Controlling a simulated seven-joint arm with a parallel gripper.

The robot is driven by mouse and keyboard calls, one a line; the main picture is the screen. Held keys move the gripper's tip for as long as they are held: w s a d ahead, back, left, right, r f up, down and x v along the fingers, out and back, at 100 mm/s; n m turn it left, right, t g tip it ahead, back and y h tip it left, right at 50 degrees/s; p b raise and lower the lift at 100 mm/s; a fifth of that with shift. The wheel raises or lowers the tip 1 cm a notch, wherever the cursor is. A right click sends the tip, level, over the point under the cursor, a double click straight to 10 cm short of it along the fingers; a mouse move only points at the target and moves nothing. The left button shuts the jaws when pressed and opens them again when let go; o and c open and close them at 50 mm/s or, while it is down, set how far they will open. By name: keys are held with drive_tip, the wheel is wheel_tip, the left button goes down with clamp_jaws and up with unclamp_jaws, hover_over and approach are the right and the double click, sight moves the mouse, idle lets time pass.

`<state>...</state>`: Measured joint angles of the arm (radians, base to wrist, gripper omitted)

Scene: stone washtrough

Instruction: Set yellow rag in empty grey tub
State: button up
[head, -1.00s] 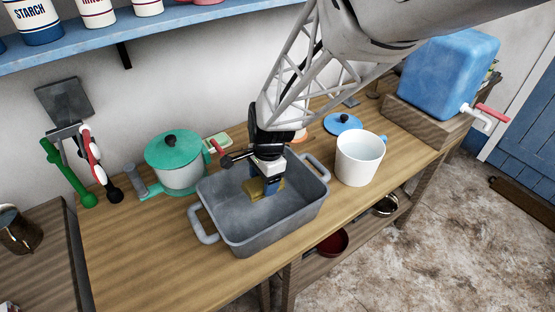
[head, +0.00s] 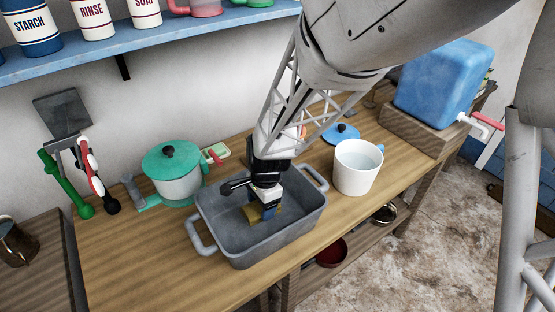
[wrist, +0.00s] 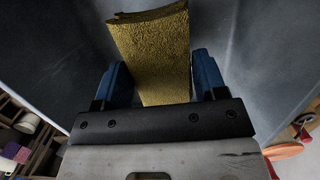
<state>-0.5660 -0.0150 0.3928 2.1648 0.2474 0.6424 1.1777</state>
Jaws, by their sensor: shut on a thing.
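The yellow rag (wrist: 152,50) hangs between the two blue fingers of my gripper (wrist: 160,82) in the wrist view. In the head view the rag (head: 264,214) shows low inside the grey tub (head: 283,245), under my gripper (head: 268,208). My gripper points down into the tub and is shut on the rag. Whether the rag touches the tub floor I cannot tell. The tub has a loop handle at each end and holds nothing else that I can see. My wrist hides part of its far wall.
A green-lidded pot (head: 173,178) stands left of the tub and a white mug (head: 357,170) right of it. A blue lid (head: 341,134) lies behind the mug. A blue water tank (head: 443,84) stands at the far right. The wooden counter (head: 130,260) is clear at front left.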

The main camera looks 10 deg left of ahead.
drive_tip(key=shift+f, duration=0.45)
drive_tip(key=shift+f, duration=1.85)
drive_tip(key=shift+f, duration=0.15)
drive_tip(key=o, duration=1)
drive_tip(key=r, duration=0.7)
drive_tip(key=w+d+r, duration=0.1)
drive_tip(key=r, duration=0.3)
drive_tip(key=shift+w, duration=0.1)
drive_tip(key=shift+d+r, duration=0.15)
drive_tip(key=shift+r, duration=0.45)
